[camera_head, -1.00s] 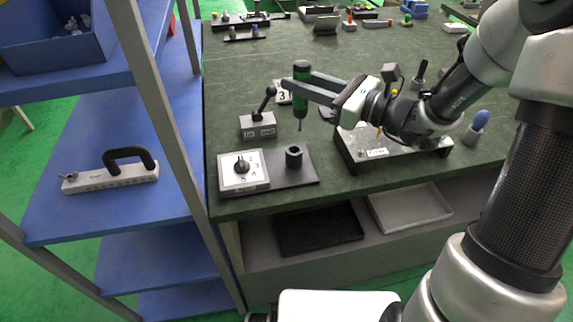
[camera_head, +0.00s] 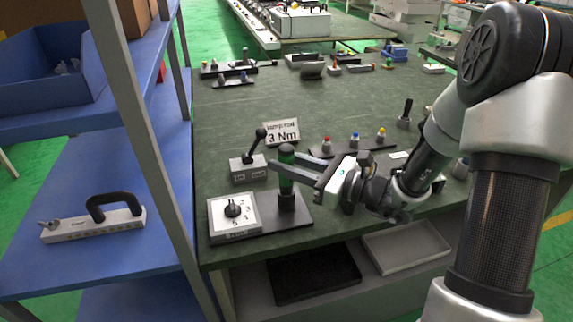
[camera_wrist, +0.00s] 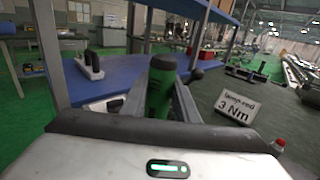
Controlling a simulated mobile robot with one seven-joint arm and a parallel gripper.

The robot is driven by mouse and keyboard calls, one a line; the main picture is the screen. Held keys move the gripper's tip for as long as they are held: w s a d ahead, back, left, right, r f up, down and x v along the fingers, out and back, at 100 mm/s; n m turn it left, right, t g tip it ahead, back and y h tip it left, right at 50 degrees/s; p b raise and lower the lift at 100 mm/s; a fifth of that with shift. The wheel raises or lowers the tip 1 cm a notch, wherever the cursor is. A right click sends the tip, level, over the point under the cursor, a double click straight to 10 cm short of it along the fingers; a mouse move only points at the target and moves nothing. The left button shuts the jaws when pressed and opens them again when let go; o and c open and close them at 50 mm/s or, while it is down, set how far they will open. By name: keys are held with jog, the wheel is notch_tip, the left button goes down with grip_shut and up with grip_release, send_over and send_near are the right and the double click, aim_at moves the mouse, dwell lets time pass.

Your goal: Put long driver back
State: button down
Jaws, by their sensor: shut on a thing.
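The long driver has a green handle (camera_head: 286,172) with a dark top and stands upright. My gripper (camera_head: 283,163) is shut on its handle, one finger on each side. The driver is directly above the black round holder (camera_head: 287,200) on the dark base plate (camera_head: 290,222). Its thin shaft is not visible now, and the handle's lower end appears to meet the holder. In the wrist view the green handle (camera_wrist: 159,95) is upright between my fingers, and its lower end is hidden by my gripper.
A white dial box (camera_head: 233,211) shares the base plate, left of the holder. Behind are a grey box with a black lever (camera_head: 249,164) and a 3 Nm sign (camera_head: 282,133). A blue shelf (camera_head: 100,185) with its upright is at left.

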jog(key=shift+r, duration=0.15)
jog(key=shift+f, duration=0.25)
jog(key=c, duration=1.4)
grip_release()
jog(key=shift+r, duration=0.2)
jog(key=shift+s+d, duration=0.1)
jog(key=shift+d, duration=0.2)
jog(key=p+v, duration=0.1)
jog(key=v, duration=1)
jog(key=shift+s+d, duration=0.15)
jog(key=shift+d, duration=0.05)
